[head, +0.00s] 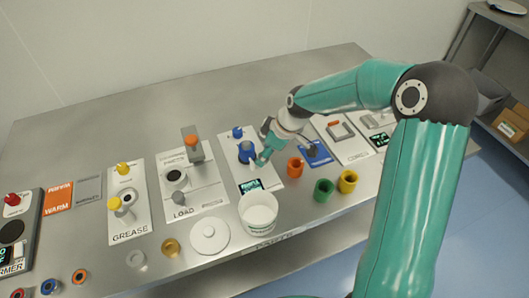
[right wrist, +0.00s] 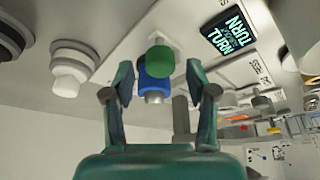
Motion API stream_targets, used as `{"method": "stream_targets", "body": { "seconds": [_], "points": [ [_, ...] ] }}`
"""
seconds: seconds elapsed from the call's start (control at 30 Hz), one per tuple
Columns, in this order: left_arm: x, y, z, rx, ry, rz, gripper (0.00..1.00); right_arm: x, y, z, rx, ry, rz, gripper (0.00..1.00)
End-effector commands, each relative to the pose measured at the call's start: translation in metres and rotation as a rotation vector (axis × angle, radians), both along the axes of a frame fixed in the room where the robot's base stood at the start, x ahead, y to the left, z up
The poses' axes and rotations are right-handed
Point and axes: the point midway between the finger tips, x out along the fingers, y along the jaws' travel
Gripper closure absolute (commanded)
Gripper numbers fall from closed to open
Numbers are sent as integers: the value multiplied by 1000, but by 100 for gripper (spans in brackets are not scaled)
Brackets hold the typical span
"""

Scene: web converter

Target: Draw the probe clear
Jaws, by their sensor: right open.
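A blue upright piece (head: 246,152), which may be the probe, stands on a white panel (head: 240,171) near the table's middle. My right gripper (head: 263,146) is close against its right side, with its fingers apart. In the right wrist view a blue part (right wrist: 157,67) with a green rounded end (right wrist: 160,58) lies between the open fingers, with gaps on both sides. I cannot tell whether either finger touches it. A smaller blue knob (head: 237,132) is behind on the same panel. The panel's display (head: 250,186) reads "TURN" in the right wrist view (right wrist: 229,36). My left gripper is not in view.
A white tub (head: 258,213) stands in front of the panel. Orange (head: 295,167), green (head: 324,190) and yellow (head: 347,181) cups stand to the right. The LOAD panel (head: 207,197) with a grey post is to the left. The table's back is bare.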

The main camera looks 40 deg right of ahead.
Motion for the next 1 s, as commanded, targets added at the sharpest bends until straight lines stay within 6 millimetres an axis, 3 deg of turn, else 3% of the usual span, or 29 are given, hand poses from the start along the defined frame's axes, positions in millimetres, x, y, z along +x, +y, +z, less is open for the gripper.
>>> {"method": "stream_targets", "body": {
  "seconds": [0.4,0.73,1.0],
  "points": [
    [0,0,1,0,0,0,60,3,2,-8,0,0,1,43],
    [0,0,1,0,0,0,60,3,2,-8,0,0,1,98],
    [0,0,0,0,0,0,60,3,2,-8,-1,-2,1,100]
  ]
}}
